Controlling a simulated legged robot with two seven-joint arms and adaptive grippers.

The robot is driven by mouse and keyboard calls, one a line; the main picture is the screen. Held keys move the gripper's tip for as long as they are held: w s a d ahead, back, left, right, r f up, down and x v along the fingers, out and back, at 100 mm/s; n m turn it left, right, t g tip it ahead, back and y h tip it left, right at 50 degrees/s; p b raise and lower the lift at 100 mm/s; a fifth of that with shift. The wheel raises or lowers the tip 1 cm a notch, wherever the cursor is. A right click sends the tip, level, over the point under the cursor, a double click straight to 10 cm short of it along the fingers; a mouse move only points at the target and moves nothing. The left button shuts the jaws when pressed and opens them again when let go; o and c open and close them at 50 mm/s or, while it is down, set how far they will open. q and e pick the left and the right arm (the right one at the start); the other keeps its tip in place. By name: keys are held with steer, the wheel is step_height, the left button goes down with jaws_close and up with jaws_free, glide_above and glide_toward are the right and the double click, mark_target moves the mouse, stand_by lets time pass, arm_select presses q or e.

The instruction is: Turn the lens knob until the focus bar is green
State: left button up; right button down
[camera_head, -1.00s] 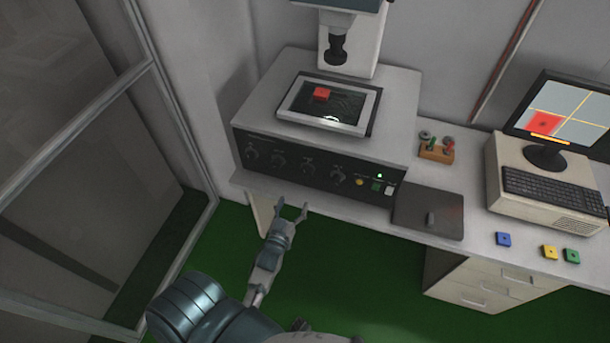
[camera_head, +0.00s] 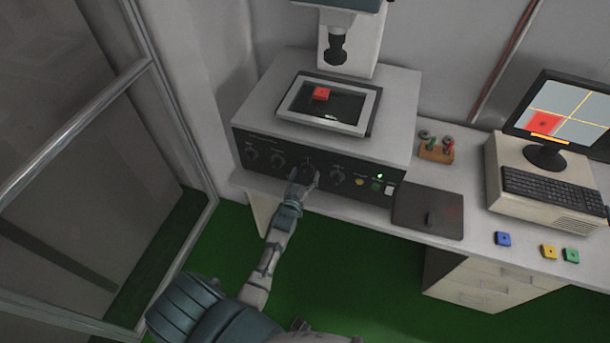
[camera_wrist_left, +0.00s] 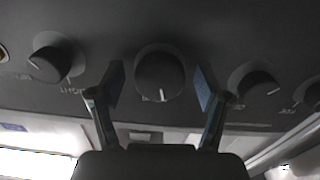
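The control box front panel (camera_head: 300,160) carries a row of several dark round knobs. My left gripper (camera_head: 303,180) is at the third knob from the left. In the left wrist view its two fingers (camera_wrist_left: 160,88) stand open on either side of a dark knob (camera_wrist_left: 160,75) with a white mark, with gaps to both fingers. That knob's label cannot be read, so I cannot confirm it is the lens knob. The bar on the monitor (camera_head: 570,105), beneath a red square image, is orange (camera_head: 550,139). My right gripper is not in view.
Neighbouring knobs (camera_wrist_left: 52,60) (camera_wrist_left: 252,85) sit close outside both fingers. A red block (camera_head: 321,94) lies on the stage under the microscope (camera_head: 336,48). A dark pad (camera_head: 428,214), a keyboard (camera_head: 550,192) and coloured buttons stand to the right on the desk.

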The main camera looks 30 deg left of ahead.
arm_select(q)
steer(key=c, duration=1.1)
steer(key=shift+m+p, duration=0.5)
steer(key=shift+m, duration=0.4)
steer(key=o, duration=1.1)
steer(key=shift+o, duration=0.2)
steer(key=v, duration=1.2)
